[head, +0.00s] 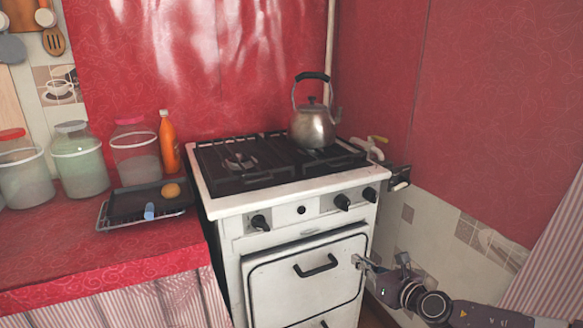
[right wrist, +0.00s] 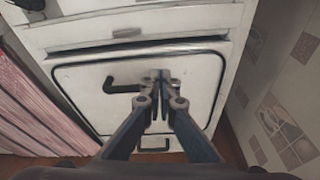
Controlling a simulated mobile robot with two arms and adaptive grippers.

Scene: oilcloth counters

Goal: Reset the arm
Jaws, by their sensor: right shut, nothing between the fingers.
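My right gripper (head: 358,262) is at the lower right of the head view, in front of the right side of the white stove's oven door (head: 300,285). In the right wrist view the gripper (right wrist: 161,78) has its fingertips together with nothing between them. The handle also shows in the head view (head: 316,266). I cannot tell whether the fingertips touch the door. My left gripper is not in view.
A metal kettle (head: 312,126) stands on the stove's back right burner. On the red counter (head: 110,255) at left are a dark tray (head: 125,207) holding a round brown item and a blue item, several jars and an orange bottle (head: 169,143). A tiled wall bounds the right.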

